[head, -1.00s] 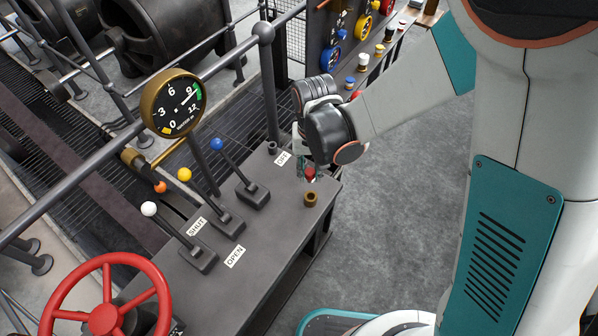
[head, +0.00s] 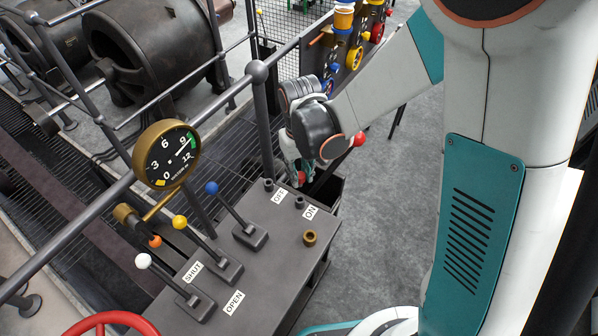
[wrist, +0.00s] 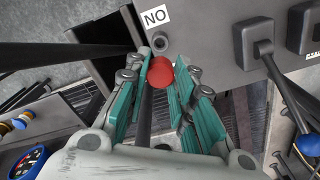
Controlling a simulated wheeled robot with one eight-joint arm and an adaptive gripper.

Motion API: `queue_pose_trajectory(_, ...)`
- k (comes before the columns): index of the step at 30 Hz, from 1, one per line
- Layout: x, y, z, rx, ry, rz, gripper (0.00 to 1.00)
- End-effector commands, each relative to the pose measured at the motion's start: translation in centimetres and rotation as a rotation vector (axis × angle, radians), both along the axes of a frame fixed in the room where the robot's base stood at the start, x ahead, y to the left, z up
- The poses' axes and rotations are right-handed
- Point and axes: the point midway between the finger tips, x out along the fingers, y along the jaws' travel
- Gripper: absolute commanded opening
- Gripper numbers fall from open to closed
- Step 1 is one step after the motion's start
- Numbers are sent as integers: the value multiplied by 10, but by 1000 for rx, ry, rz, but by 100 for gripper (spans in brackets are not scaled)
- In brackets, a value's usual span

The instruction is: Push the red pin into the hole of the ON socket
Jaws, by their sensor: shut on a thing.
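The red pin (head: 301,177) is held in my gripper (head: 299,172), past the far edge of the console and above its top level as far as I can tell. In the wrist view the round red head (wrist: 160,73) sits between the teal fingers. The ON socket (head: 299,203) is a small dark ring beside the ON label (head: 310,212). In the wrist view a dark ring socket (wrist: 160,41) lies just beyond the pin, by the upside-down label (wrist: 155,16). The pin is apart from the socket; its lower end is hidden.
The OFF socket (head: 269,185) and a brass socket (head: 309,238) stand close by on the console (head: 265,270). A blue-knobbed lever (head: 212,188), yellow and white levers and a gauge (head: 166,154) are to the left. A railing post (head: 262,120) rises behind the sockets.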

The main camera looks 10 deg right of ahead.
Motion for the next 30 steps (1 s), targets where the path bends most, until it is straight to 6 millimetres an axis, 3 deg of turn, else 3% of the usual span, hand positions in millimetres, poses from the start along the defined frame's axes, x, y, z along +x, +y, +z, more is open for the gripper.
queue_pose_trajectory(18,0,0,-51,0,0,0,0)
queue_pose_trajectory(30,0,0,-58,0,0,-1,0)
